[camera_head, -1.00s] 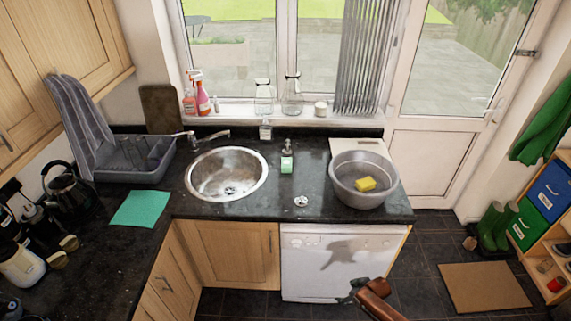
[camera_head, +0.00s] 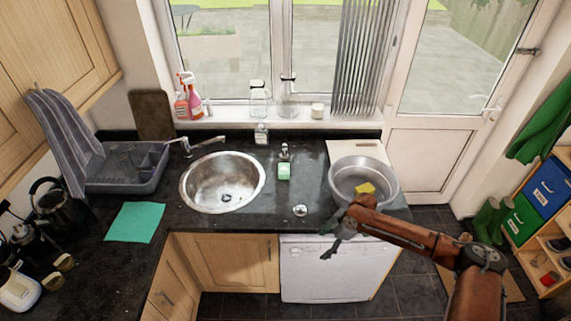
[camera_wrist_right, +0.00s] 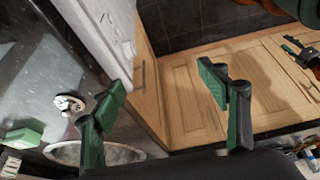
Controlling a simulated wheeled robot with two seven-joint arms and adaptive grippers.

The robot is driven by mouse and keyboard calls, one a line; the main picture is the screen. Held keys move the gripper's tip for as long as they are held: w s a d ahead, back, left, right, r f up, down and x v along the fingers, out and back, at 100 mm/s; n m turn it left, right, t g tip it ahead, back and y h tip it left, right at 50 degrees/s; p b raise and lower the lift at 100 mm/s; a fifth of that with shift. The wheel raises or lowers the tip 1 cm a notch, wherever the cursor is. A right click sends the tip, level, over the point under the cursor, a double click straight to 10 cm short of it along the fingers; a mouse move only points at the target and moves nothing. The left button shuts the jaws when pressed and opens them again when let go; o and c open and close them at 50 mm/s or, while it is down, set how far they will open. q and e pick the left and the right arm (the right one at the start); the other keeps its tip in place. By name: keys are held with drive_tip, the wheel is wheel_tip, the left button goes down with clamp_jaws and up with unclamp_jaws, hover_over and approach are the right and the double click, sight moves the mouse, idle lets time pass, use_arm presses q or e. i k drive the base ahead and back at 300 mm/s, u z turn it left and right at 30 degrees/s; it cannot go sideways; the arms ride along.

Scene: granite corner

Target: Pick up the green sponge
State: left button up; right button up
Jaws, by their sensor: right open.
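The green sponge (camera_head: 283,171) is a small light-green block on the dark granite counter, in front of a soap bottle and right of the sink. It also shows at the left edge of the wrist view (camera_wrist_right: 22,136). My right gripper (camera_head: 330,246) is open and empty, in front of the counter edge by the white dishwasher. It is lower right of the sponge in the head view and apart from it. Its two green-padded fingers (camera_wrist_right: 161,80) are spread in the wrist view. What looks like my left gripper (camera_wrist_right: 300,57) shows small at the right edge there, its jaws unclear.
A metal basin (camera_head: 340,190) with a yellow sponge (camera_head: 365,188) stands right of the green sponge. A sink strainer (camera_head: 300,210) lies nearby. The round sink (camera_head: 222,172), a teal cloth (camera_head: 136,222) and a dish rack (camera_head: 115,184) are to the left.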

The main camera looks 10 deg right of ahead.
sight(284, 169)
drive_tip(key=u, duration=0.05)
drive_tip(key=i, duration=1.65)
